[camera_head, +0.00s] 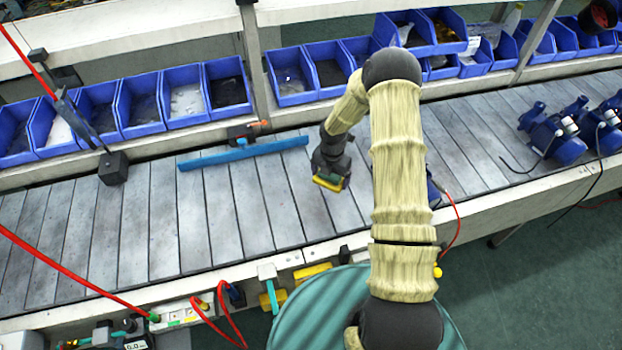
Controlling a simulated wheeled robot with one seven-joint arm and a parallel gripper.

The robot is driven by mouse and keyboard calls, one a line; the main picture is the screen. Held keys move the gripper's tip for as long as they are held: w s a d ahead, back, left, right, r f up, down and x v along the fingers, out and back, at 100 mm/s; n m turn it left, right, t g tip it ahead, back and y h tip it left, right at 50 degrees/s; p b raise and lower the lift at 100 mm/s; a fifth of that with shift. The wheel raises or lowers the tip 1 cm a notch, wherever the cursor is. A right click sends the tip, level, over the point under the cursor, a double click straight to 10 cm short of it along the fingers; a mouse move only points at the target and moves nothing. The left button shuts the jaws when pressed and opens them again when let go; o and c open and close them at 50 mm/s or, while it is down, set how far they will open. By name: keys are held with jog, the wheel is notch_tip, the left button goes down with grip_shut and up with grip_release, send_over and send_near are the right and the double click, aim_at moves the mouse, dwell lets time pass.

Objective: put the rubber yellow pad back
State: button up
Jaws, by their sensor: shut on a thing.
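My gripper (329,179) hangs over the grey slatted line, near its middle, pointing down. It is shut on the yellow pad (327,184), which shows as a small yellow strip at the fingertips. Most of the pad is hidden by the gripper, and I cannot tell whether it touches the slats.
A blue bar (243,153) lies across the slats to the left. Blue bins (228,88) line the back. Blue pumps (556,135) stand at the right. Another yellow piece (312,272) sits at the front edge. Bare slats lie left of my gripper.

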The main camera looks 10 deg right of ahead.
jog(key=m, duration=0.2)
jog(key=s+r+m, duration=0.1)
jog(key=m, duration=0.1)
jog(key=a+m, duration=0.1)
jog(key=m, duration=0.2)
jog(key=shift+s+a+r, duration=0.1)
jog(key=shift+s+r, duration=0.15)
jog(key=shift+r, duration=0.1)
jog(key=s+a+r+m, duration=0.1)
jog(key=s+r+m, duration=0.1)
jog(key=m, duration=0.8)
jog(key=s+a+r+m+b, duration=0.1)
jog(key=s+r+m, duration=0.1)
jog(key=m, duration=0.8)
jog(key=shift+s+a+m, duration=0.3)
jog(key=shift+s+m, duration=0.1)
jog(key=shift+s, duration=0.2)
jog(key=shift+r, duration=0.1)
